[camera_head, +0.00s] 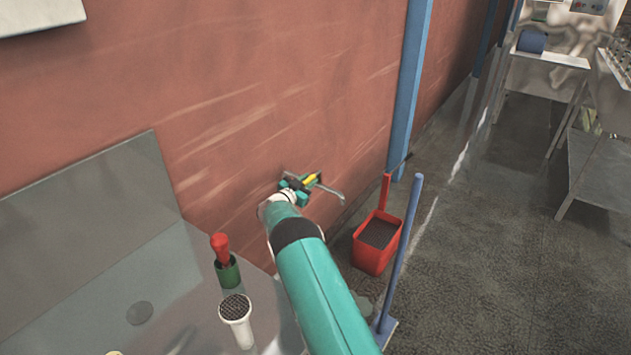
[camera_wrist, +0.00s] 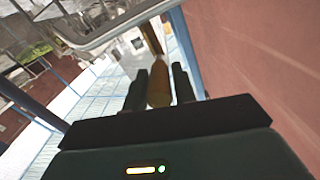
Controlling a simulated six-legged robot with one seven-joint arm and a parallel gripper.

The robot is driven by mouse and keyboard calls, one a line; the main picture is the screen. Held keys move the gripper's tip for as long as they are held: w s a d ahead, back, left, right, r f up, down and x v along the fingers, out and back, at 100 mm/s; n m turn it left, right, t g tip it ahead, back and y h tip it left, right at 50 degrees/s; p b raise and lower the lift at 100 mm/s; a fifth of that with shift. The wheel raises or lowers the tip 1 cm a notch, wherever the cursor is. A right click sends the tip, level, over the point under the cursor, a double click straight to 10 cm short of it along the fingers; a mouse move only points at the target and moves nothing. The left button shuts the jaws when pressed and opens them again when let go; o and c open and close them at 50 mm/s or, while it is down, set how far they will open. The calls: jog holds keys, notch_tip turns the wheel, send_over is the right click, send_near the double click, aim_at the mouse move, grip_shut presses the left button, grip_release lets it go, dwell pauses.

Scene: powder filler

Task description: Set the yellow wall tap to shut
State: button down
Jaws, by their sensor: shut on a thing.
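The yellow wall tap (camera_head: 311,179) sits on a grey pipe close to the red-brown wall. In the wrist view its yellow-orange handle (camera_wrist: 160,90) lies between the two dark fingers. My gripper (camera_head: 303,183) is at the tap, and it also shows in the wrist view (camera_wrist: 159,88), shut on the handle. The grey pipe (camera_head: 331,192) sticks out to the right of the gripper, and in the wrist view a grey pipe (camera_wrist: 105,30) crosses above the fingers. The tap's body is mostly hidden behind my gripper.
A grey worktop (camera_head: 185,300) at the lower left holds a red-handled tool in a green holder (camera_head: 228,268) and a white strainer cup (camera_head: 237,318). A red bucket (camera_head: 377,243) and a blue pole (camera_head: 402,250) stand right of my arm.

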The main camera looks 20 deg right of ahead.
jog(key=shift+r, duration=0.1)
dwell(0.3)
jog(key=c, duration=1.1)
grip_release()
jog(key=shift+a, duration=0.1)
jog(key=v, duration=1.2)
jog(key=shift+w, duration=0.1)
